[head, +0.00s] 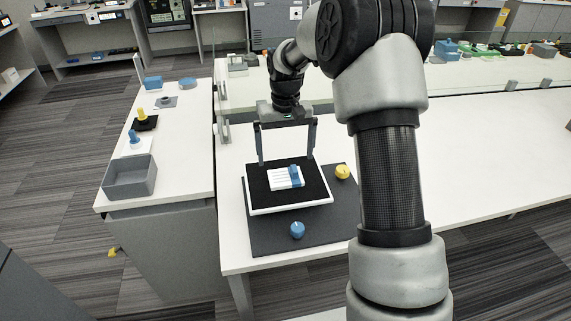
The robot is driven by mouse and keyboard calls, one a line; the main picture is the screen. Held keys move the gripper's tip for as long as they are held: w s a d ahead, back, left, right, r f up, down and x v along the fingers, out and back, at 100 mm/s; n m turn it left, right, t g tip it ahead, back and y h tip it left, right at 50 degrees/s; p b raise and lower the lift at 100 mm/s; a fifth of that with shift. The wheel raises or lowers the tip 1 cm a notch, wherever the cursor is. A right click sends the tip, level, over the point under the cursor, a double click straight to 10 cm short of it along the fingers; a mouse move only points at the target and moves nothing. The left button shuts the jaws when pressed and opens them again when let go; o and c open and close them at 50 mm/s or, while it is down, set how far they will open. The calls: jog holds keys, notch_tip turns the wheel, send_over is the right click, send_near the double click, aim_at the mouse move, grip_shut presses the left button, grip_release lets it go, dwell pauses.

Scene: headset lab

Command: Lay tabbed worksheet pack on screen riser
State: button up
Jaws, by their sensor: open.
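The worksheet pack (282,180), white with printed lines and a blue tab at its right side, lies flat on a black-topped, white-edged platform, which looks like the screen riser (262,193). My gripper (286,160) is open and empty. Its two fingers point down, far apart, over the far part of the platform. The pack shows just in front of and below the fingers, apart from them. Whether the fingertips touch the platform cannot be told.
The platform stands on a dark grey mat (258,239) on a white table. A blue round object (297,230) sits in front and a yellow one (343,172) to the right. A side counter at left holds a grey open bin (130,177) and small items. The table right of my arm is clear.

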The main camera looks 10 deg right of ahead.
jog(key=s+r+t+p, duration=0.1)
jog(key=s+r, duration=0.1)
jog(key=r, duration=0.6)
jog(key=s+r, duration=0.3)
jog(key=r, duration=0.6)
jog(key=s+r+t, duration=0.2)
jog(key=s+r, duration=0.3)
jog(key=s, duration=0.6)
jog(key=s+f+t, duration=0.2)
jog(key=s+t, duration=0.1)
jog(key=s, duration=1.2)
notch_tip(320, 180, up, 13)
jog(key=p, duration=1.3)
jog(key=shift+f, duration=0.1)
